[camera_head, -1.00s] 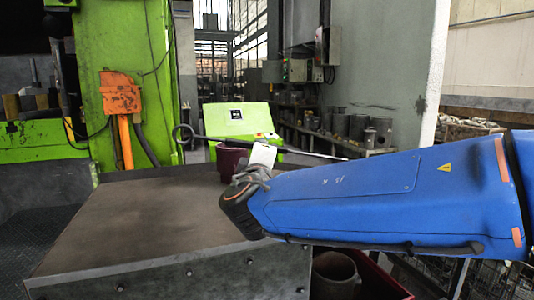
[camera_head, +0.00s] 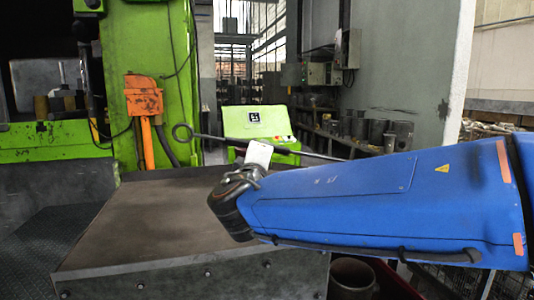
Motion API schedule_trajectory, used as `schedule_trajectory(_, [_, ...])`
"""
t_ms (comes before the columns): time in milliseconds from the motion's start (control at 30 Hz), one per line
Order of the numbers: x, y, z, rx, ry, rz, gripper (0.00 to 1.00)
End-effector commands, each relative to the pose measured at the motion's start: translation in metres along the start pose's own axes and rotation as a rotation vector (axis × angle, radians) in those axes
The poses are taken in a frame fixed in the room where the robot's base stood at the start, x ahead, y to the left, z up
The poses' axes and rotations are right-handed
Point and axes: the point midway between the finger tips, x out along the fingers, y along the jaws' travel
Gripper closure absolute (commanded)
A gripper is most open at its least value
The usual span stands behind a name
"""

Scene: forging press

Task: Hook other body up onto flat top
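A long dark rod with a ring-shaped end (camera_head: 182,132) runs across the view above the table, its right part behind my blue arm. My gripper (camera_head: 257,160) is at the rod's middle, with a white plate in front of it. The rod keeps its place relative to the gripper, so the gripper appears shut on it, though the fingers are mostly hidden. The flat top (camera_head: 150,215) is a dark, worn metal table surface, bare where visible. A brownish hollow cylinder (camera_head: 352,278) stands low beside the table, under my arm. The dark red cup is not visible now.
A green press frame (camera_head: 147,60) with an orange box (camera_head: 143,95) stands behind the table at left. A green control console (camera_head: 255,122) is behind the rod. A red bin (camera_head: 400,285) shows at lower right. Shelved cylindrical parts (camera_head: 375,130) stand at the back right.

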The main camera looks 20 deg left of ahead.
Motion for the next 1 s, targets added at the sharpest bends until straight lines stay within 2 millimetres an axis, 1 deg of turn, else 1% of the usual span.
schedule_trajectory(200, [-0.0018,0.0013,-0.0056,0.002,0.002,0.001,1.00])
schedule_trajectory(533, [-0.0020,0.0012,-0.0063,0.002,0.002,0.001,1.00])
schedule_trajectory(567, [-0.0020,0.0012,-0.0063,0.002,0.002,0.001,0.89])
schedule_trajectory(600, [-0.0020,0.0011,-0.0063,0.002,0.002,0.001,0.99])
schedule_trajectory(633, [-0.0020,0.0012,-0.0062,0.002,0.002,0.001,1.00])
schedule_trajectory(833, [-0.0016,0.0010,-0.0052,0.002,0.001,0.001,1.00])
schedule_trajectory(1000, [0.0005,0.0009,0.0014,0.001,0.000,0.001,1.00])
